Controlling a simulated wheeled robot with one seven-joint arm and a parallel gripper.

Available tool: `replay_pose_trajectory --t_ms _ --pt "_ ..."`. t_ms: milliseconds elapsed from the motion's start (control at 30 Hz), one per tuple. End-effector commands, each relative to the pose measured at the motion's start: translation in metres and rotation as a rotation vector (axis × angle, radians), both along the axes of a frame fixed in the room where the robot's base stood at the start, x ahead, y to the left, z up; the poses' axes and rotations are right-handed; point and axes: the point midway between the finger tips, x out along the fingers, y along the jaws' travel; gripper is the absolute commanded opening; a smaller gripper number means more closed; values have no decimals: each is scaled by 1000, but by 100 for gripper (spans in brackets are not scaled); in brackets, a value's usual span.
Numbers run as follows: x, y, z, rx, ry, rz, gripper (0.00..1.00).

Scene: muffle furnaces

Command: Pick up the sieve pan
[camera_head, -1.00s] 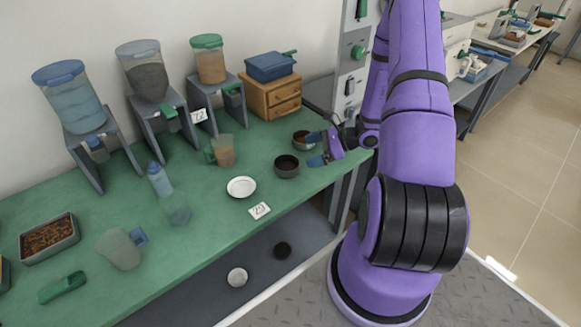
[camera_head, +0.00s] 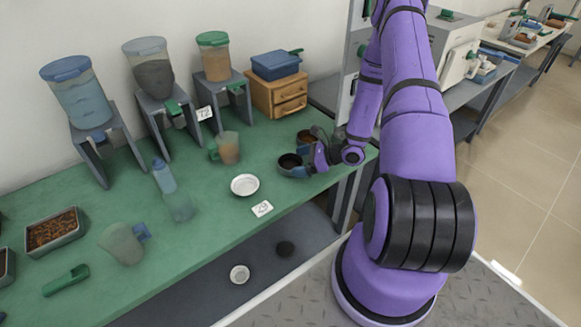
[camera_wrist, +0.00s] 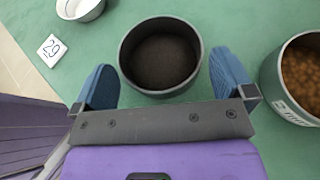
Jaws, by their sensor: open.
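A round dark grey pan (camera_wrist: 128,81), which I take as the sieve pan, stands on the green table; its inside looks dark brown. In the head view the pan (camera_head: 280,163) is near the table's right end. My gripper (camera_wrist: 162,66) is open, its blue fingers on either side of the pan in the wrist view. I see gaps between fingers and wall, and cannot tell the exact height. In the head view my gripper (camera_head: 305,158) is at the pan and partly hides it.
A similar pan with brown granules (camera_wrist: 303,74) stands close to the right finger in the wrist view. A white dish (camera_head: 244,185) and a card reading 29 (camera_head: 262,208) lie to the left. A wooden drawer box (camera_head: 277,93) and hopper stands are behind.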

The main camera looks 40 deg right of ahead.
Motion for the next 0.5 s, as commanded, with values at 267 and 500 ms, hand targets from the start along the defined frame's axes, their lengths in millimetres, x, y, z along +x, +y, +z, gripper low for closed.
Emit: replay_pose_trajectory --t_ms 267,500 --pt "19 20 -10 0 -1 1 100" --pt "20 21 -10 -1 -1 0 100"
